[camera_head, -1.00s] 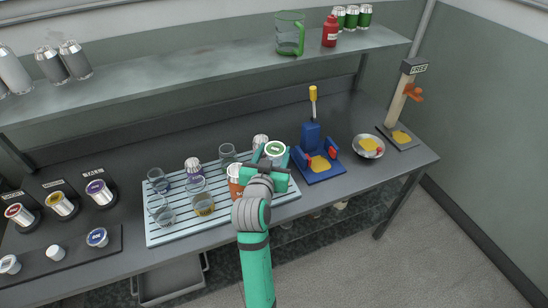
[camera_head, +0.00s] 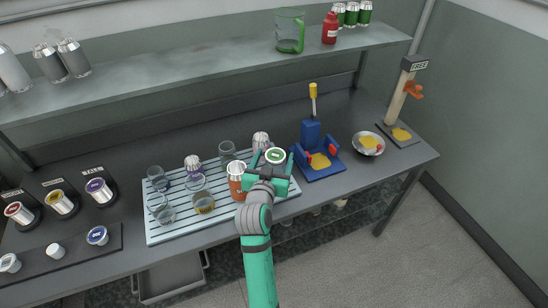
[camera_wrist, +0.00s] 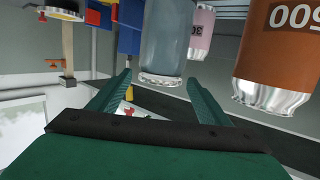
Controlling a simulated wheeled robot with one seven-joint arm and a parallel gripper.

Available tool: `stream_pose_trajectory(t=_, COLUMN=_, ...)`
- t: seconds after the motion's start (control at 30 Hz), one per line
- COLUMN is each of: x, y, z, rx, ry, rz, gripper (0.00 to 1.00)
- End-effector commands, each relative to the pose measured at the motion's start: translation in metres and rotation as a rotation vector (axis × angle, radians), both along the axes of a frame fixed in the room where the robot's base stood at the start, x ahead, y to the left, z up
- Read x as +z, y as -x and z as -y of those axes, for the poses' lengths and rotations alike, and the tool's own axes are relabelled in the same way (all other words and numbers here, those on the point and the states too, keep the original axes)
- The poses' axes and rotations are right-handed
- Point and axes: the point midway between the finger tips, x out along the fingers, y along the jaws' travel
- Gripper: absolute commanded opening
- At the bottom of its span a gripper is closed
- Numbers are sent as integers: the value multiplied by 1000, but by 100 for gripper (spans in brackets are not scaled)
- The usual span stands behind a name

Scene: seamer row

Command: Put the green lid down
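The green lid (camera_head: 275,155), a white-rimmed round top with a green ring, is near the right end of the pale slatted tray (camera_head: 160,237). It appears to top the grey-blue cylinder (camera_wrist: 165,45) in the wrist view, which is upside down. My gripper (camera_head: 273,162) has its fingers on either side of it. In the wrist view, gaps show between both fingers and the cylinder, so the gripper is open. The lid's green face is hidden in the wrist view, and its base is hidden in the head view.
An orange can (camera_head: 237,178) stands close left of my gripper. A silver-topped can (camera_head: 260,141) stands behind. Glasses (camera_head: 203,202) fill the tray's left part. The blue seamer (camera_head: 310,135) stands close right, then a metal bowl (camera_head: 368,143). A shelf (camera_head: 180,77) runs above.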

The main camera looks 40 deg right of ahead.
Motion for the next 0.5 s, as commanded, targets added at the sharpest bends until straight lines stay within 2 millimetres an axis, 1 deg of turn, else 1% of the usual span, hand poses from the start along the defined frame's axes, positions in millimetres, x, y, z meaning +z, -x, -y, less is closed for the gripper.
stream_pose_trajectory(t=0.23, x=1, y=0, z=0, rx=0, ry=0, rz=0, gripper=71)
stream_pose_trajectory(t=0.37, x=7, y=0, z=-1, rx=0, ry=0, rz=0, gripper=71)
stream_pose_trajectory(t=0.5, x=10, y=15, z=-16, rx=1, ry=1, rz=0, gripper=71)
